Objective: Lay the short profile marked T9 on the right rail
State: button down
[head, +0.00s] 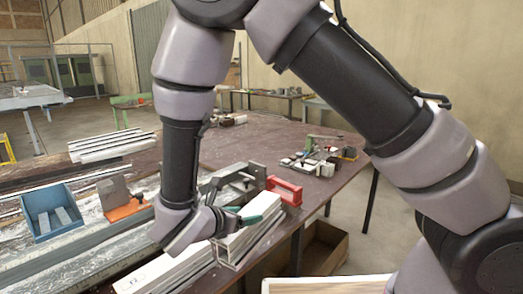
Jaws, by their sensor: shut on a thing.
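My gripper (234,214) is low over the front of the bench, at the end of my bent arm, partly hidden by my own wrist. The piece is just above long white profiles (160,273) along the bench's front edge. An open-ended white section (241,245) is below my gripper; whether the piece touches it I cannot tell. I cannot make out which part is the right rail.
A grey clamp with a red block (285,190) stands close behind my gripper. A blue bin (52,211) and an orange-based block (122,205) stand at left. White profiles (108,146) lie stacked farther back. Small parts (320,162) sit at the far right of the brown bench (270,140).

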jog(key=w+d+m+g+h, duration=0.1)
jog(key=w+d+m, duration=0.1)
jog(key=w+d, duration=1)
jog(key=w+d+m+g+h, duration=0.2)
jog(key=w+d, duration=1)
jog(key=d, duration=0.9)
jog(key=shift+w+f, duration=0.35)
jog(key=shift+f, duration=0.1)
jog(key=shift+r, duration=0.1)
notch_tip(320, 180, up, 13)
jog(key=w+n+t+y, duration=0.2)
jog(key=n+t+y, duration=0.2)
jog(key=n+y, duration=0.1)
jog(key=shift+w+n+y, duration=0.3)
jog(key=shift+n+y, duration=0.1)
jog(key=shift+n, duration=0.5)
